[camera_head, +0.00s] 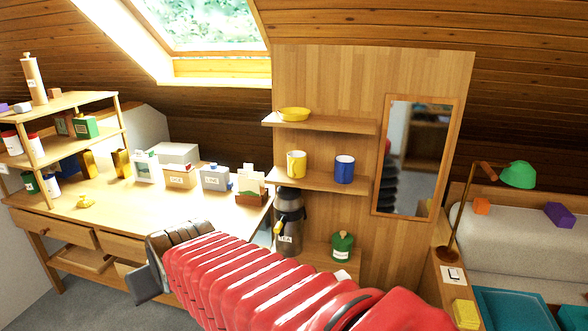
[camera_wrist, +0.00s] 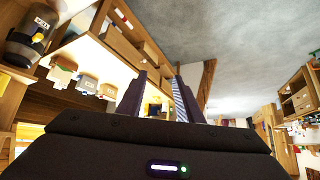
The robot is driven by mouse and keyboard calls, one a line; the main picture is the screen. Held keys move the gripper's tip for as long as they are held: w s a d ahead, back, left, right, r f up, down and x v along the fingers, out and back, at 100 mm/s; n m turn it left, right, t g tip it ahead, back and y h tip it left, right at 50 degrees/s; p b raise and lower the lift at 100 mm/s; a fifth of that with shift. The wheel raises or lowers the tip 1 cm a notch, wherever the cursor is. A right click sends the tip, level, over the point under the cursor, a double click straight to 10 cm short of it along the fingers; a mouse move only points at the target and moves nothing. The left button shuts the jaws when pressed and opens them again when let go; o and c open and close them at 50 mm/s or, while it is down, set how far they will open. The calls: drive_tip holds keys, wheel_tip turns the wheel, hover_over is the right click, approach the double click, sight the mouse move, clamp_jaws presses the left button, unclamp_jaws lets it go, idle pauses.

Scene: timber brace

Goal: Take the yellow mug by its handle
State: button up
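The yellow mug (camera_head: 296,164) stands upright on the middle wall shelf (camera_head: 318,182), left of a blue mug (camera_head: 344,169). Its handle is too small to make out clearly. My gripper (camera_head: 150,280) is low at the left, over the front of the desk, well apart from the mug and below it. In the wrist view my gripper (camera_wrist: 160,100) shows two fingers spread apart with nothing between them. The yellow mug does not show in the wrist view.
A yellow dish (camera_head: 294,114) sits on the upper shelf. A mirror (camera_head: 415,155) hangs right of the shelves. Labelled boxes (camera_head: 215,178) line the desk (camera_head: 125,205). Space before the mugs looks clear.

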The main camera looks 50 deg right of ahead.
drive_tip(key=w+d+m+t+h, duration=0.25)
drive_tip(key=w+d, duration=0.45)
drive_tip(key=d, duration=0.4)
drive_tip(key=w+d+m+t+h, duration=0.1)
drive_tip(key=w+d+m+h, duration=0.15)
drive_tip(key=w+d, duration=0.7)
drive_tip(key=s+d+f+m+h, duration=0.1)
drive_tip(key=s+d+f+h, duration=0.1)
drive_tip(key=d, duration=0.8)
drive_tip(key=s+d+f+m+g+h, duration=0.1)
drive_tip(key=s+d+f+h, duration=0.1)
drive_tip(key=d, duration=0.8)
drive_tip(key=s+d+f+m+g+h, duration=0.1)
drive_tip(key=s+d+h, duration=0.3)
drive_tip(key=d, duration=0.5)
drive_tip(key=shift+d+f+m+h, duration=0.3)
drive_tip(key=shift+d+f+h, duration=0.1)
drive_tip(key=shift+f, duration=0.4)
drive_tip(key=x, duration=0.8)
drive_tip(key=shift+w+d, duration=0.2)
drive_tip(key=shift+w, duration=0.05)
